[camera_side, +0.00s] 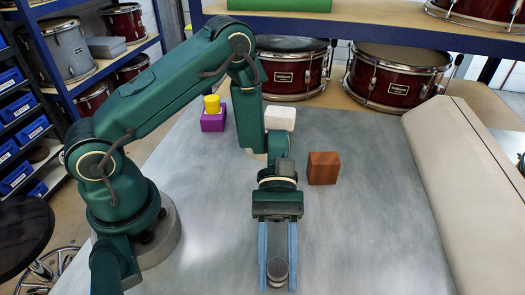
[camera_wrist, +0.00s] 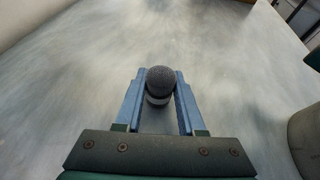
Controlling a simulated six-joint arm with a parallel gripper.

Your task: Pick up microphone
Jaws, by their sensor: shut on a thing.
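The microphone (camera_side: 278,271) is dark grey with a rounded head and shows at the front of the bench in the side view. In the wrist view the microphone (camera_wrist: 160,84) has its ball head up between the fingertips, with a lighter band below it. My gripper (camera_side: 278,265) is shut on it, one blue finger on each side. In the wrist view my gripper (camera_wrist: 160,95) has both fingers against the microphone. The lower part of the microphone is largely hidden, and I cannot tell whether it touches the bench.
A brown block (camera_side: 323,168) lies right of my arm. A white block (camera_side: 280,118) is behind it. A purple block (camera_side: 213,121) with a yellow piece (camera_side: 212,104) on top stands farther left. A beige padded roll (camera_side: 470,190) lies along the right. The grey bench (camera_side: 370,240) is clear around my gripper.

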